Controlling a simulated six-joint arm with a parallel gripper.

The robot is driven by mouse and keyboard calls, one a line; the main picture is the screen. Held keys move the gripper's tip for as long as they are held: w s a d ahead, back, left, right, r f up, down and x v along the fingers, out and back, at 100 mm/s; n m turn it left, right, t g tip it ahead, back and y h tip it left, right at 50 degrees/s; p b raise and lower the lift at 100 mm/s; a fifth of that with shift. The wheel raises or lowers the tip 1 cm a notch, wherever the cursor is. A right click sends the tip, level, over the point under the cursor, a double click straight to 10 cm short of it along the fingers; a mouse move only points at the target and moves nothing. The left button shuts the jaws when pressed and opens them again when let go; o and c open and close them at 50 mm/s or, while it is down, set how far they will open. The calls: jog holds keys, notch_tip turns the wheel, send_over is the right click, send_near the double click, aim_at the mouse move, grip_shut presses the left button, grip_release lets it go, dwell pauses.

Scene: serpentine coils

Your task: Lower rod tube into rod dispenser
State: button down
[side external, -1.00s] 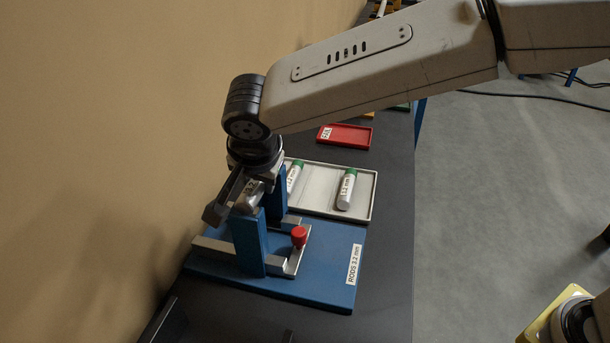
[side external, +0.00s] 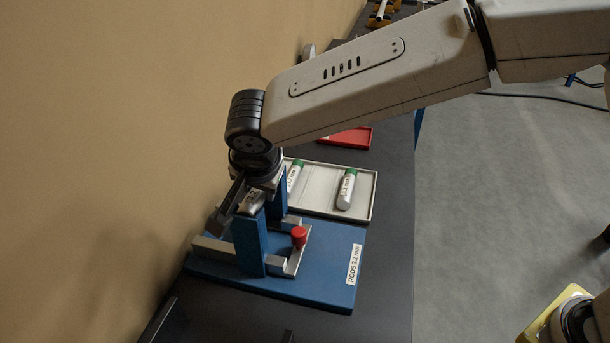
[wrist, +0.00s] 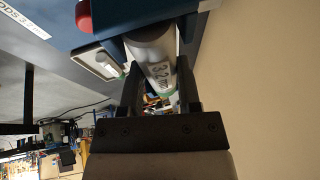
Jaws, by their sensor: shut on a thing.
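The rod dispenser has a blue base plate (side external: 322,282) labelled "RODS 3.2 mm", upright blue posts (side external: 249,243) and a red knob (side external: 298,236). In the wrist view the tube (wrist: 150,50) carries a "3.2 mm" label and has a green end. My gripper (wrist: 160,92) is shut on it, one finger on each side. The tube's far end meets the dispenser's blue part (wrist: 135,17); how deep it sits is hidden.
A pale tray (side external: 323,187) behind the dispenser holds two green-capped tubes, one at its right (side external: 346,189) and one at its left (side external: 293,178). A red tray (side external: 350,138) lies farther back. A tan wall (side external: 110,150) stands close on the left.

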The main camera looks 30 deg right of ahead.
jog(key=shift+c, duration=1.1)
grip_release()
jog(key=v, duration=0.8)
jog(key=shift+d+f, duration=0.1)
jog(key=shift+d, duration=0.05)
jog(key=s+d+f+n+g, duration=0.15)
jog(key=d+f, duration=0.25)
jog(key=d, duration=0.4)
jog(key=s+d+f+n+y, duration=0.1)
jog(key=s+d+f+n, duration=0.2)
jog(key=d, duration=0.6)
jog(key=s+d+f+n+g, duration=0.1)
jog(key=d+f+n, duration=0.2)
jog(key=d+f, duration=0.35)
jog(key=s+d+f+n, duration=0.2)
jog(key=s+d, duration=0.5)
jog(key=d, duration=0.1)
jog(key=shift+s+y, duration=0.2)
jog(key=shift+y, duration=0.1)
